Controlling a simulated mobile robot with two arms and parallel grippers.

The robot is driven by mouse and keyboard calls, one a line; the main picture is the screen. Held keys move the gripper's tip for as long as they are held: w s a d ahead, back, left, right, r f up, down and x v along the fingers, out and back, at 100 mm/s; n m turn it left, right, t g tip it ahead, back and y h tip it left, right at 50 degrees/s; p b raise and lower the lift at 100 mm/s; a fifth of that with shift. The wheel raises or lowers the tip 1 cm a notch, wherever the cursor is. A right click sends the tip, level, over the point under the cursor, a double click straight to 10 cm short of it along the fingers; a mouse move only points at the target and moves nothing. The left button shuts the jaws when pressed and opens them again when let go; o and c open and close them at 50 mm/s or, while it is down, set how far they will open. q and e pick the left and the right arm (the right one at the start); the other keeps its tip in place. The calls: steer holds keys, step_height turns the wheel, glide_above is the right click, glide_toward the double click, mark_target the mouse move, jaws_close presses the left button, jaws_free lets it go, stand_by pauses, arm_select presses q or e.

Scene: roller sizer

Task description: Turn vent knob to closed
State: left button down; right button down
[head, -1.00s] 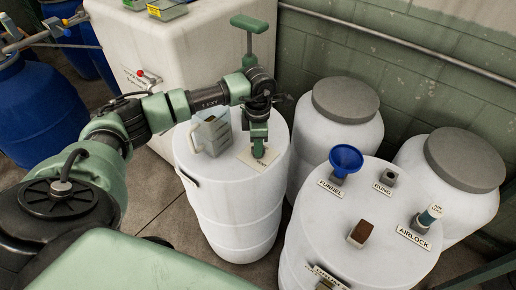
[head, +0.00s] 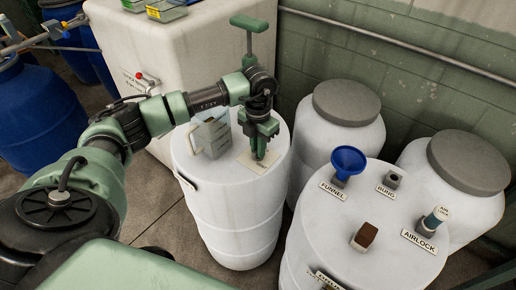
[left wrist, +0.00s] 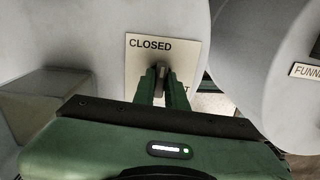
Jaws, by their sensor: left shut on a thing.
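The vent knob (left wrist: 161,70) is a small dark upright grip on a pale label plate (left wrist: 136,72) on top of a white drum (head: 221,190). The plate reads CLOSED at its upper left in the left wrist view; a second word at the lower right is mostly hidden, ending in T. My left gripper (left wrist: 161,88) points at the plate, its two green fingers shut on the knob from both sides. In the head view my left gripper (head: 260,155) covers the knob. My right gripper is not in view.
A drum at right (head: 320,225) bears a blue funnel (head: 348,160), a bung (head: 391,180) and an airlock (head: 431,221). A large white tank (head: 135,55) stands behind.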

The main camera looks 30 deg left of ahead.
arm_select(q)
steer(key=shift+w+r+n, duration=0.1)
steer(key=shift+n, duration=0.3)
steer(key=c, duration=1.4)
jaws_free()
steer(key=shift+c, duration=0.2)
step_height(320, 180, up, 8)
steer(key=shift+f+b, duration=0.1)
steer(key=shift+b, duration=0.7)
